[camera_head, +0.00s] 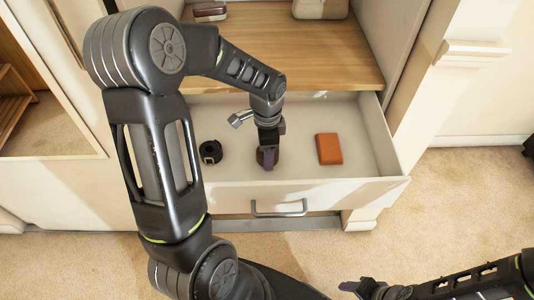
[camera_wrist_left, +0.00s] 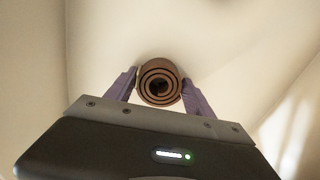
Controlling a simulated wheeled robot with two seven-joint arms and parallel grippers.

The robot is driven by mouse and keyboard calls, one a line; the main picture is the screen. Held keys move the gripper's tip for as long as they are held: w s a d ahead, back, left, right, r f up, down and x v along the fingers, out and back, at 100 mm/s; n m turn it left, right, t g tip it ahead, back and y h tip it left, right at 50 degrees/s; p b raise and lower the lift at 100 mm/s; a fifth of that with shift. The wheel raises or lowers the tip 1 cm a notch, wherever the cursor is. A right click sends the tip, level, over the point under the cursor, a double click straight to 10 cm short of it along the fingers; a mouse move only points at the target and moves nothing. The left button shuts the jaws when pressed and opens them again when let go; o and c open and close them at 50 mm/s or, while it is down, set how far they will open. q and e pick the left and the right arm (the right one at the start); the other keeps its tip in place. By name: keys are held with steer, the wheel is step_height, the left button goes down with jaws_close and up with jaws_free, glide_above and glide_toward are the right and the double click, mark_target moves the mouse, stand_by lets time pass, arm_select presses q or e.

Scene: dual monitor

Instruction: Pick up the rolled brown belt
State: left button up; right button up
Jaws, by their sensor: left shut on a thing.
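The rolled brown belt (camera_wrist_left: 160,83) shows end-on as a spiral in the left wrist view, between the two purple fingers of my left gripper (camera_wrist_left: 159,88). The fingers touch it on both sides and are shut on it. In the head view my left gripper (camera_head: 267,160) points down into the open drawer (camera_head: 290,197), between a black rolled belt and an orange-brown wallet. There the brown belt is mostly hidden by the gripper, and I cannot tell whether it touches the drawer floor. My right gripper (camera_head: 350,287) is low at the right, outside the drawer; its jaw opening is unclear.
The black rolled belt (camera_head: 210,152) lies left of my left gripper in the drawer. The orange-brown wallet (camera_head: 329,149) lies to the right. A wooden shelf (camera_head: 310,60) is above and behind the drawer. The drawer walls surround the left gripper.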

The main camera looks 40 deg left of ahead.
arm_select(q)
steer(key=c, duration=0.4)
steer(key=shift+r, duration=0.1)
step_height(320, 180, up, 10)
steer(key=shift+f+p, duration=0.1)
steer(key=shift+p, duration=0.6)
